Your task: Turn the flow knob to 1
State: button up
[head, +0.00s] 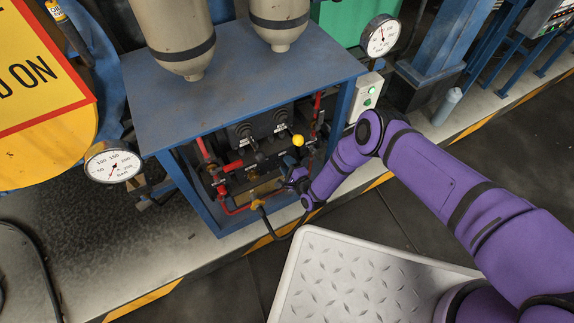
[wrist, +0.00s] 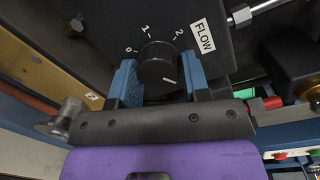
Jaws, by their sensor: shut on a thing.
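The black flow knob (wrist: 157,66) sits on a dark panel in the wrist view. The numbers 0, 1 and 2 are printed around its upper side, beside a white FLOW label (wrist: 203,37). A short white mark shows on the knob's lower right part; I cannot tell for sure which number it indicates. My gripper (wrist: 159,63) has one blue finger on each side of the knob and is shut on it. In the head view my gripper (head: 292,181) reaches into the front of the blue frame; the knob cannot be made out there.
The blue frame (head: 240,70) surrounds pipes and a yellow ball handle (head: 298,141). A left gauge (head: 113,162) and a right gauge (head: 381,36) flank it. A metal fitting (wrist: 60,125) lies close to my left finger.

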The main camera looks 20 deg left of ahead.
jog(key=n, duration=0.6)
jog(key=n+t+h, duration=0.1)
jog(key=n, duration=1.2)
jog(key=shift+s+a+r+n+h, duration=0.2)
jog(key=shift+s+n+h, duration=0.1)
jog(key=shift+h, duration=0.1)
jog(key=n, duration=0.5)
jog(key=shift+f+t, duration=0.1)
jog(key=shift+t, duration=0.3)
jog(key=shift+n, duration=0.4)
jog(key=o, duration=0.9)
